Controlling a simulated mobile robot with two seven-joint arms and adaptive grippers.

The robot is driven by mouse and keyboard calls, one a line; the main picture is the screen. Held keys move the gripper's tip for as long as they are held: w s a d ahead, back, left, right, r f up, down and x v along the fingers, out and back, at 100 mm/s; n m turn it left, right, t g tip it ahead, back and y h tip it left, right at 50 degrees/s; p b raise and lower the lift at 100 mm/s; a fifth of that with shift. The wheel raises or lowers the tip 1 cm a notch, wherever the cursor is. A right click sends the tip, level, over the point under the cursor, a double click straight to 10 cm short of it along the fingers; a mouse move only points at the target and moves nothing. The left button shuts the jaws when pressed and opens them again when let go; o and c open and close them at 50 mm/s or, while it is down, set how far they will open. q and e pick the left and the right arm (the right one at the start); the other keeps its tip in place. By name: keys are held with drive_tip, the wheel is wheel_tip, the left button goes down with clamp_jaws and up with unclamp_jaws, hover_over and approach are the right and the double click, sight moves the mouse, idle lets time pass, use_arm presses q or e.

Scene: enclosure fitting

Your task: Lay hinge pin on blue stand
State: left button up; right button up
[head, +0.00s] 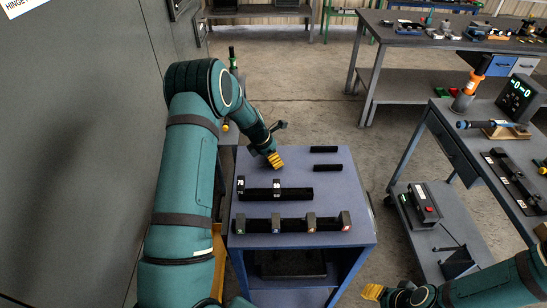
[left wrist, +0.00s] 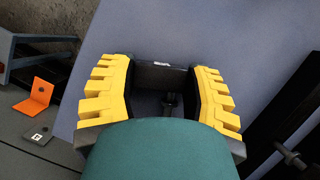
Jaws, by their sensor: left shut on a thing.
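The blue stand (head: 290,183) is the blue-topped table in the middle of the head view; its top also fills much of the left wrist view (left wrist: 235,45). My left gripper (head: 275,160) is over the stand's far left part, pointing down. In the left wrist view its yellow fingers (left wrist: 163,90) are shut on a small dark thing (left wrist: 172,103), apparently the hinge pin, mostly hidden between them. I cannot tell whether it touches the stand. My right gripper (head: 372,291) is low at the right, away from the stand; its opening is unclear.
Two black racks with small blocks, a back one (head: 262,194) and a front one (head: 270,225), lie on the stand. Two short black bars (head: 326,159) lie at its back right. A grey cabinet (head: 70,130) is at the left, a workbench (head: 470,125) at the right.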

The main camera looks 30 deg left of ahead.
use_arm(q)
drive_tip(key=shift+f, duration=0.1)
drive_tip(key=o, duration=1.1)
drive_tip(key=shift+r, duration=0.3)
drive_tip(key=p+v, duration=0.1)
drive_tip(key=v, duration=1.1)
drive_tip(key=shift+s+f, duration=0.1)
